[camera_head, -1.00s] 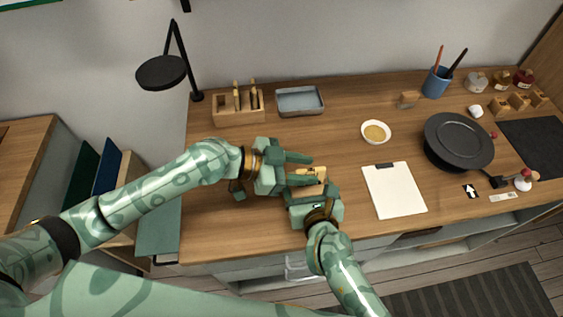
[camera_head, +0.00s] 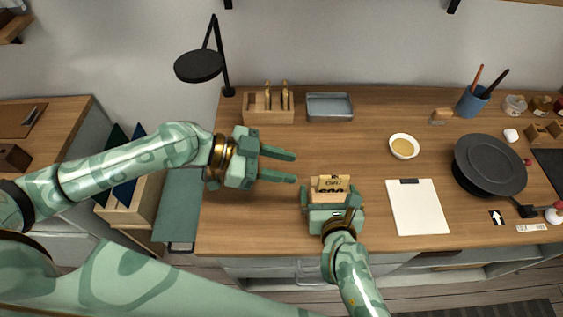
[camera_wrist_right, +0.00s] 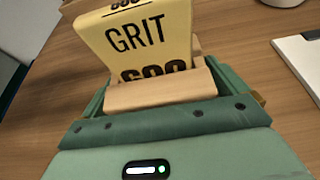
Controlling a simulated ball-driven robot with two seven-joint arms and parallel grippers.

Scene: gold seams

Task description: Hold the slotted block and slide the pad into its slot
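The slotted block (camera_head: 317,197) is pale wood and sits between the fingers of my right gripper (camera_head: 332,192), which is shut on it near the table's front. The yellow pad (camera_head: 333,182), marked GRIT, stands in the block's slot. In the right wrist view the pad (camera_wrist_right: 140,38) rises from the block (camera_wrist_right: 160,93), whose near wall hides its lower lettering. The pad looks slightly tilted there; how deep it sits is hidden. My left gripper (camera_head: 295,168) is open and empty, left of the block and apart from it.
A wooden rack (camera_head: 268,108) and a grey tray (camera_head: 330,107) stand at the back. A white clipboard (camera_head: 418,208) lies right of the block. A bowl (camera_head: 404,147) and a dark pan (camera_head: 489,165) are farther right. The table between rack and block is clear.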

